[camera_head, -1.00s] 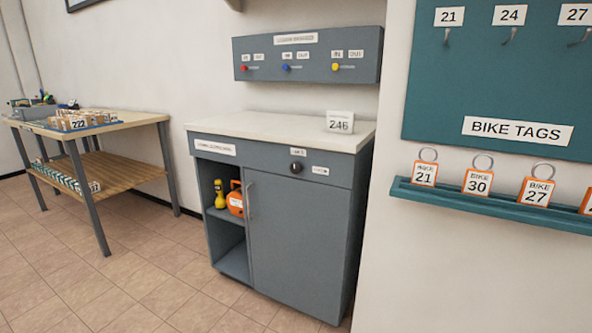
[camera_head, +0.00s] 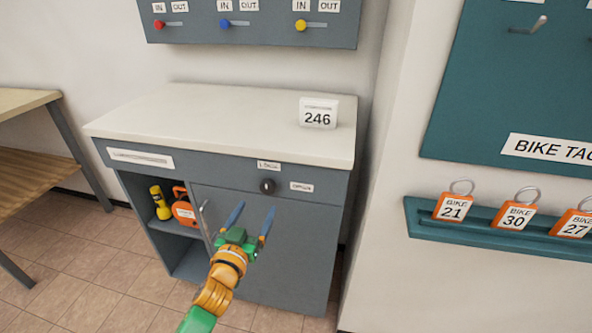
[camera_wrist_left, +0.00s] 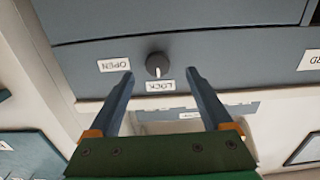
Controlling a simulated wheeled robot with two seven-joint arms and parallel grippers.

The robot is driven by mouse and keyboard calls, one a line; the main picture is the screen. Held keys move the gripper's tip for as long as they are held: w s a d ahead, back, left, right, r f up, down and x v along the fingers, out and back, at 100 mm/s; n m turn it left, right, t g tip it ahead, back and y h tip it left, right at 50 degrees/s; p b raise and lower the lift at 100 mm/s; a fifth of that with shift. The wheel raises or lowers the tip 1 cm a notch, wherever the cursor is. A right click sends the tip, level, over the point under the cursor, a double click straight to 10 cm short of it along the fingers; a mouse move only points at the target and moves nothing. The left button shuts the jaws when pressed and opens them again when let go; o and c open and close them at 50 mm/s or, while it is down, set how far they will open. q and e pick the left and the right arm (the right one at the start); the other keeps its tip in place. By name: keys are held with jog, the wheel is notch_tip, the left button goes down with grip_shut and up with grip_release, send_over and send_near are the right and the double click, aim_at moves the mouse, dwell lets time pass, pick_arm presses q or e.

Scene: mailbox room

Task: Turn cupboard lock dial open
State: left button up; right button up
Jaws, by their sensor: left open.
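The black round lock dial (camera_head: 267,186) sits on the grey front of the cupboard (camera_head: 270,245), above its door. A LOCK label (camera_head: 269,166) is above it and an OPEN label (camera_head: 301,187) is to its right. In the left wrist view the dial (camera_wrist_left: 157,66) has a white mark pointing at the LOCK label (camera_wrist_left: 160,86). My left gripper (camera_head: 252,213) is open and empty, in front of the door and a little below the dial. In the wrist view the dial lies between and beyond the blue fingertips, apart from them. My right gripper is not in view.
A white 246 sign (camera_head: 318,113) stands on the cupboard's pale top. The open shelf at left holds a yellow item (camera_head: 160,203) and an orange item (camera_head: 185,210). A panel with coloured knobs (camera_head: 250,25) hangs above. A bike-tag ledge (camera_head: 480,235) is at right.

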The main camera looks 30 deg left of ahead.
aim_at(266, 189)
pick_arm(q)
jog(key=x, duration=0.4)
jog(key=b+x, duration=0.1)
jog(key=x, duration=0.1)
jog(key=shift+w+d+r, duration=0.25)
jog(key=shift+w+r, duration=0.05)
jog(key=shift+r, duration=0.05)
grip_shut()
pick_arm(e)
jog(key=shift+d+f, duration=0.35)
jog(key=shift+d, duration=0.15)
pick_arm(q)
jog(key=shift+m, duration=0.3)
jog(key=m, duration=0.2)
jog(key=shift+r+m+p, duration=0.1)
jog(key=shift+m+p, duration=0.3)
jog(key=m, duration=0.5)
jog(key=shift+p, duration=0.3)
jog(key=m, duration=0.5)
jog(key=shift+a, duration=0.1)
jog(key=shift+r+m, duration=0.1)
jog(key=shift+m, duration=2.2)
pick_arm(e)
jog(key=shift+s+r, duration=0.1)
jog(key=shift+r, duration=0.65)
